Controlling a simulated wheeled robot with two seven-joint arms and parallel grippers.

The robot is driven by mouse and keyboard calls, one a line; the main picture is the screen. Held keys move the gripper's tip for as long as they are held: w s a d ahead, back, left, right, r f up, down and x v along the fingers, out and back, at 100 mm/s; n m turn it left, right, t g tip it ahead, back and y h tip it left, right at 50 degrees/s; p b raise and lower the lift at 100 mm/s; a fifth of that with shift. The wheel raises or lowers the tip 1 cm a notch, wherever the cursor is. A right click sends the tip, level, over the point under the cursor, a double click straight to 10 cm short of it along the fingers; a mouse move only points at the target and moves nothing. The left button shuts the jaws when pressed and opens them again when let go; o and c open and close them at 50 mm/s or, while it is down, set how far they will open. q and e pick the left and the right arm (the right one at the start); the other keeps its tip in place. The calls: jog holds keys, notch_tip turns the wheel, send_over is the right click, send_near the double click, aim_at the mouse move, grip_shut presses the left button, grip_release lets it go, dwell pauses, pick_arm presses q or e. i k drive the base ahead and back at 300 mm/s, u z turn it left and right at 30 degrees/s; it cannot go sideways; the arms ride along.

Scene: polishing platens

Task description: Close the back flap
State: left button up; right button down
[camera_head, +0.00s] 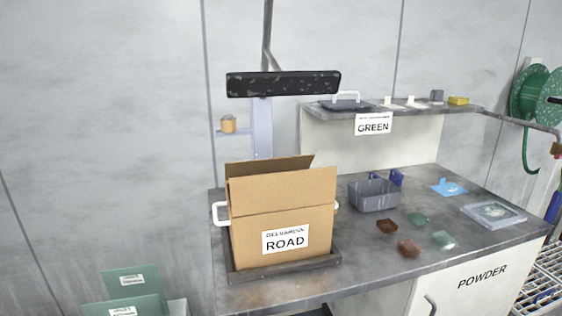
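A brown cardboard box (283,228) labelled ROAD stands upright in a dark tray (285,267) on the workbench. Its front flap (283,187) stands up along the near top edge. The back flap (268,166) also stands up, and its upper part shows behind the front flap. The box's inside is hidden by the front flap. White handles show at the left (221,214) and right sides of the box. Neither of my grippers is in the view.
A grey bin (374,196) stands right of the box, with several small coloured pieces in front of it. A black bar (283,84) on a post is above and behind the box. A clear case (494,214) lies at the bench's right. Green boxes (134,283) are at lower left.

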aim_at(237, 170)
jog(key=z, duration=1.1)
jog(key=i, duration=0.7)
jog(key=u, duration=1.5)
